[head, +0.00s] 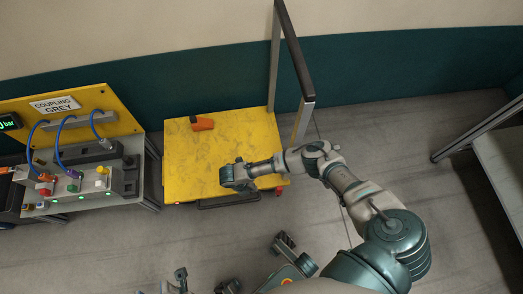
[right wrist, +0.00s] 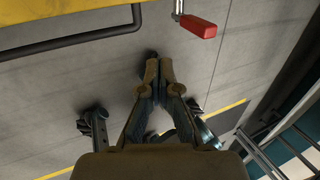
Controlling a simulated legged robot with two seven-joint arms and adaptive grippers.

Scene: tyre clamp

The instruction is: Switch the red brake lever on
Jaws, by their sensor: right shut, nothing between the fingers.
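The red brake lever (right wrist: 196,26) shows at the top of the right wrist view as a red grip on a short metal arm beside the yellow cart edge. In the head view a small red piece (head: 279,192) shows at the cart's front right corner, partly hidden by my right arm. My right gripper (head: 226,178) is over the front part of the cart top in the head view, left of that red piece. In the right wrist view its fingers (right wrist: 158,70) are shut and empty, below and left of the lever, not touching it. I cannot make out my left gripper.
The yellow cart (head: 190,165) carries an orange and dark object (head: 202,124); a dark handle bar (head: 228,201) runs along its front. A metal frame post (head: 274,60) rises at its back right. A coupling panel (head: 75,125) with blue hoses stands left.

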